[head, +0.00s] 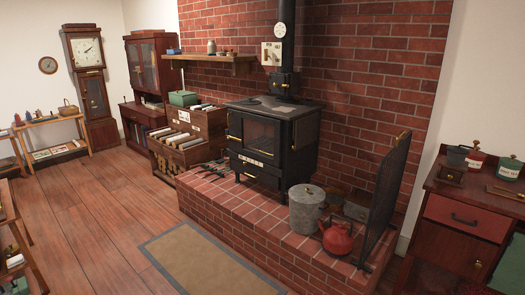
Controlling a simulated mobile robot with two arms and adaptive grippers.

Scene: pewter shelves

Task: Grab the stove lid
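A black stove (265,142) stands on the raised brick hearth against the brick wall, with a flue pipe rising from its top. On the left of its top plate there is a small dark round piece (251,102) that looks like a stove lid, though it is too small to be sure. A grey patch (283,110) shows near the front right of the top. The stove's front door looks shut. Neither of my grippers is in view.
On the brick hearth (225,208) stand a grey lidded pot (306,208), a red kettle (337,238) and a dark fire screen (388,190). Dark tools (205,170) lie left of the stove. A rug (205,262) lies on otherwise open floor.

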